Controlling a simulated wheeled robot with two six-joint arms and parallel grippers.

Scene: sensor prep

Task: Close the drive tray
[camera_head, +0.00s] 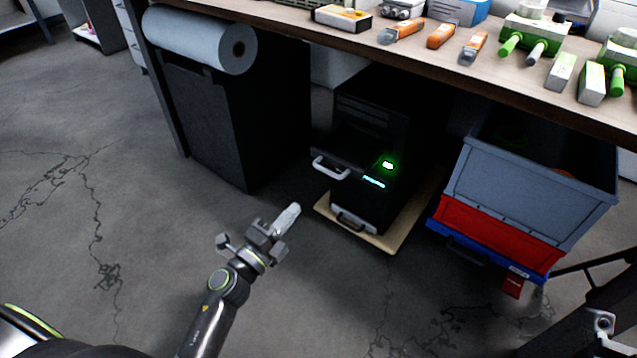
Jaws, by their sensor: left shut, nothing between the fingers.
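A black cabinet (372,112) stands under the workbench, with a lit green display and a light-blue strip on its front. Its upper drive tray (345,150) is pulled out towards me, with a pale bar handle (330,169) on its front. A second handle (350,222) sits low on the cabinet, near the floor. My left gripper (291,212) is shut and empty, below and left of the tray handle, apart from it. A grey metal part (602,325) at the lower right edge may belong to my right gripper; its fingers cannot be made out.
A dark bin (215,125) with a grey roll (195,38) on top stands left of the cabinet. Stacked grey, red and blue crates (535,200) stand right. The cabinet rests on a tan board (385,241). The workbench (450,65) overhangs. Floor in front is clear.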

